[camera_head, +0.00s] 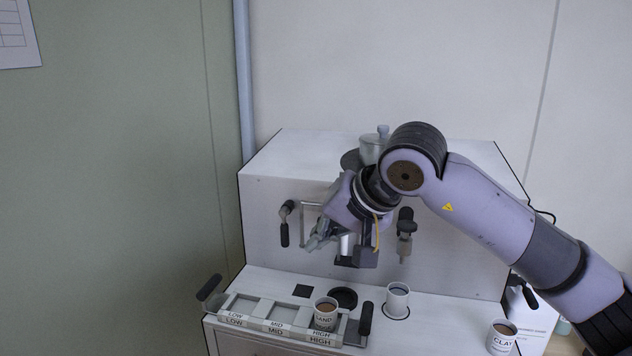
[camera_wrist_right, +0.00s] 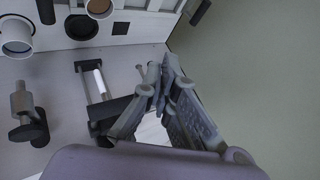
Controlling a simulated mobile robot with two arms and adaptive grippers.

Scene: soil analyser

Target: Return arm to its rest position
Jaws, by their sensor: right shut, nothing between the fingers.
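My right arm reaches in from the right in the head view. Its gripper (camera_head: 318,238) is in front of the white analyser's (camera_head: 268,190) front panel, left of the metal bracket in the panel's middle. The fingers are closed together with nothing between them; the wrist view shows their tips (camera_wrist_right: 163,75) meeting, beside the metal bracket (camera_wrist_right: 95,82). They look apart from the panel, but the exact gap is hard to tell. My left gripper is not in view.
The SAND cup (camera_head: 325,314) stands in the HIGH slot of the LOW-MID-HIGH tray (camera_head: 250,322). Another cup (camera_head: 397,300) stands on the ledge; the CLAY cup (camera_head: 502,338) is at right. Black-handled levers (camera_head: 285,225) (camera_head: 405,235) stick out of the panel. Free room lies left.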

